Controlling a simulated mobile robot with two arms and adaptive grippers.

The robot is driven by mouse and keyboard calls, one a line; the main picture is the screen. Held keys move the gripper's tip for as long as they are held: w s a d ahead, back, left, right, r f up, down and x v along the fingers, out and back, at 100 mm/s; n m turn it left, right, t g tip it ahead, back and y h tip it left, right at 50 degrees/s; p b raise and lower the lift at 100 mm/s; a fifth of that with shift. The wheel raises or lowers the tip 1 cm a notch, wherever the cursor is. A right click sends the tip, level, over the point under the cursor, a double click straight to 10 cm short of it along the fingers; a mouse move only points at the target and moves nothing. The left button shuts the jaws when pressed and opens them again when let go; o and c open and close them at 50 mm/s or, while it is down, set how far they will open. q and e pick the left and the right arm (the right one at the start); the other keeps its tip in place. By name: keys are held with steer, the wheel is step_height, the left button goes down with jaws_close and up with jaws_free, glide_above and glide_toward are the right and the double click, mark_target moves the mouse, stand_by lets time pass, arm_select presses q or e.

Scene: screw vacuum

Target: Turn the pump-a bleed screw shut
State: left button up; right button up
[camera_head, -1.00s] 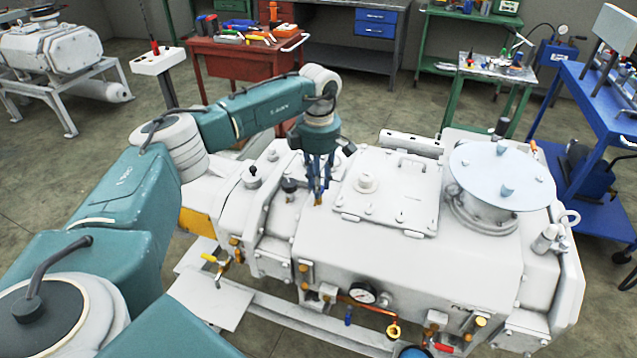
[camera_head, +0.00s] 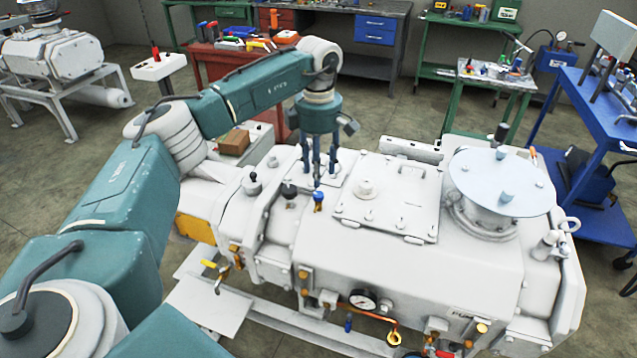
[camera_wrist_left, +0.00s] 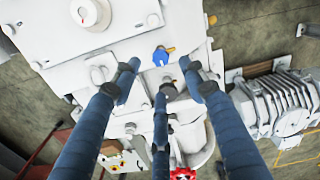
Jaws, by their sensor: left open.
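The white pump (camera_head: 400,270) fills the middle of the head view. A small blue-headed screw with a brass part (camera_head: 318,199), which looks like the bleed screw, sits on its top left of the square cover plate. In the left wrist view it is the blue piece (camera_wrist_left: 160,56) beyond the fingertips. My left gripper (camera_head: 319,172) points down over the pump top, behind the screw in the head view. Its three fingers are spread in the left wrist view (camera_wrist_left: 160,82), with nothing between them, and apart from the screw. My right gripper is not in view.
A black knob (camera_head: 288,190) stands left of the screw. The bolted cover plate (camera_head: 385,205) with a handle lies right of it, and a round flange disc (camera_head: 500,175) further right. A gauge (camera_head: 362,300) and valves line the front. A blue cart (camera_head: 600,110) stands at right.

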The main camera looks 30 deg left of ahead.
arm_select(q)
steer(key=shift+r, duration=2.7)
